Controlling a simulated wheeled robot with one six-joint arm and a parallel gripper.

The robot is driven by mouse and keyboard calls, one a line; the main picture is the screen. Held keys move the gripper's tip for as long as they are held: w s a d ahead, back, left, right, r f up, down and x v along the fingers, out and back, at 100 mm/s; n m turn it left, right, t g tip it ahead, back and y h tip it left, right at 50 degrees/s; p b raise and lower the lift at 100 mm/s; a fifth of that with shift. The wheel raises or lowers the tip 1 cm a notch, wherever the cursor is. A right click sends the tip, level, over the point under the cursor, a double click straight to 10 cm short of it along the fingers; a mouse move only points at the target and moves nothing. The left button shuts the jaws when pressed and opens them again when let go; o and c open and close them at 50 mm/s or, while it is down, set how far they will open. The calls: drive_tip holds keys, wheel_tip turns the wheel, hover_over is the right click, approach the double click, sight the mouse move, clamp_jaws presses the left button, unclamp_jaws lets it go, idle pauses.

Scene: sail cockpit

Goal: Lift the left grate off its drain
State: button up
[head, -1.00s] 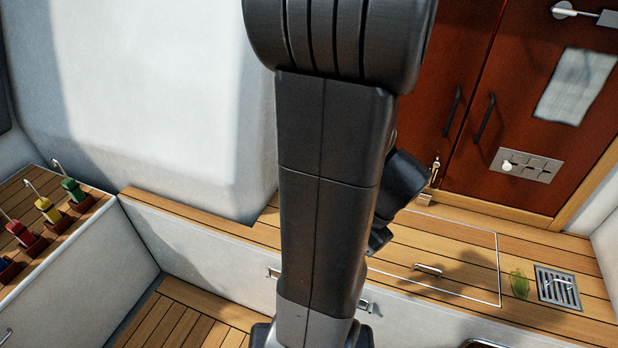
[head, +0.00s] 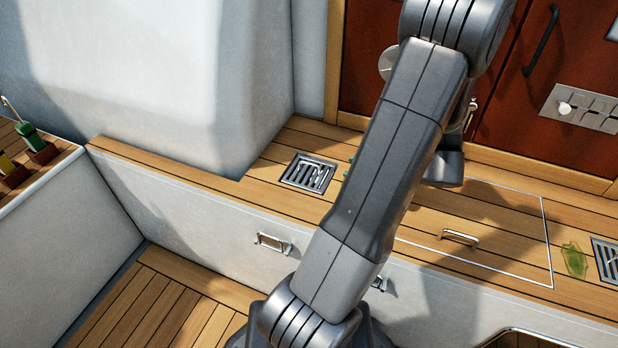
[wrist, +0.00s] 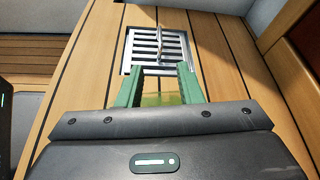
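The left grate (head: 308,173) is a square silver slatted grate with a raised handle, lying in the wooden seat left of my arm. A grate with a handle also shows in the wrist view (wrist: 146,52), just beyond my fingertips. My gripper (wrist: 163,70) has green fingers set apart, with nothing held between them; their tips appear near the grate's near edge. Whether they touch it I cannot tell. In the head view my arm hides most of the gripper; only a bit of green shows right of the grate.
A second grate (head: 608,262) sits at the right edge beside a green translucent patch (head: 574,261). A hatch with a handle (head: 460,237) lies between. A yellow-green patch (wrist: 160,99) shows between my fingers. Red doors (head: 530,110) and a white wall block (head: 150,70) stand behind.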

drive_tip(key=b, duration=0.2)
approach(312, 165)
drive_tip(key=x, duration=0.4)
drive_tip(key=shift+w+a+f, duration=0.1)
drive_tip(key=shift+f, duration=0.25)
drive_tip(key=b+x, duration=0.2)
drive_tip(key=x, duration=0.3)
drive_tip(key=shift+w+a, duration=0.3)
clamp_jaws()
